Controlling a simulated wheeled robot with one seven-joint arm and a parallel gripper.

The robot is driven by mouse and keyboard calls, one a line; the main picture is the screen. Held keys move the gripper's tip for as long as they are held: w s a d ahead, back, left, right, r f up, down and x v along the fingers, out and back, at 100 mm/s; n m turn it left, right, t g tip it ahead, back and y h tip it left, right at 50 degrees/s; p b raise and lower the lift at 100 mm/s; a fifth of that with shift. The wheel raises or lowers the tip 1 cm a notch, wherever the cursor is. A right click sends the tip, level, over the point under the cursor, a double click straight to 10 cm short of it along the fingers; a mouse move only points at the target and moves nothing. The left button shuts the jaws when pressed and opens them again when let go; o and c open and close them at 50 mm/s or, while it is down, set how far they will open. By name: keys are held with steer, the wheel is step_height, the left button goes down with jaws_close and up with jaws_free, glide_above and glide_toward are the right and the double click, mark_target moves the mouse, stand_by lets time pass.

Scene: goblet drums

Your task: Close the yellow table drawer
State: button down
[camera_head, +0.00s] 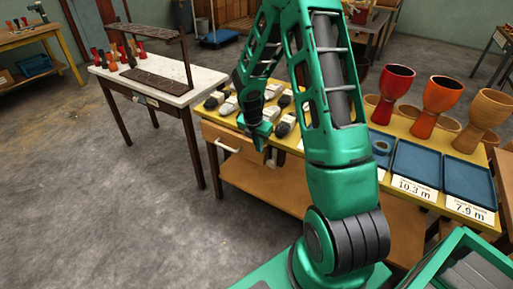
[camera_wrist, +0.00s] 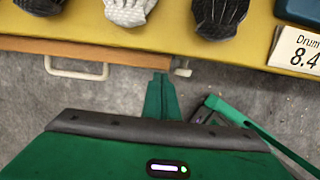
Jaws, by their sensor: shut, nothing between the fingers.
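The yellow table (camera_head: 408,133) runs across the right half of the head view. Its wooden drawer (camera_head: 238,137) is at the left end, with a pale bar handle (camera_head: 227,147) on its front. In the wrist view the drawer (camera_wrist: 110,54) is a brown strip along the yellow edge, with the handle (camera_wrist: 77,72) in front. No drawer interior shows, and I cannot tell how far it stands out. My gripper (camera_head: 258,143) is shut and empty, beside the drawer's right end. Its fingertips also show in the wrist view (camera_wrist: 160,80), right of the handle; contact is unclear.
Several pairs of gloves (camera_head: 229,105) lie on the table's left end. Goblet drums (camera_head: 441,93) and blue trays (camera_head: 415,163) with labels stand further right. A white-topped table (camera_head: 171,76) is at the left. A wooden lower shelf (camera_head: 265,185) is below the drawer. Grey floor is open at front left.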

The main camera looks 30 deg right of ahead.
steer(key=shift+d, duration=0.1)
steer(key=shift+w+d, duration=0.3)
steer(key=shift+d, duration=0.25)
steer(key=shift+w+d, duration=0.25)
steer(key=shift+d, duration=0.3)
steer(key=shift+a, duration=0.1)
steer(key=s+a+r, duration=0.3)
steer(key=a+r, duration=0.3)
steer(key=r, duration=0.4)
steer(key=s+r+m+y, duration=0.1)
steer(key=s+r+m, duration=0.4)
steer(key=s+m, duration=0.4)
steer(key=s+r+m+y, duration=0.1)
steer(key=s+r+m, duration=0.3)
steer(key=s+m, duration=0.6)
steer(key=s+r+m+g, duration=0.1)
steer(key=s+r+m, duration=0.4)
steer(key=s+m, duration=0.5)
steer(key=s+a, duration=0.1)
steer(key=s, duration=0.2)
steer(key=shift+s+r+y, duration=0.3)
steer(key=shift+s+y, duration=0.1)
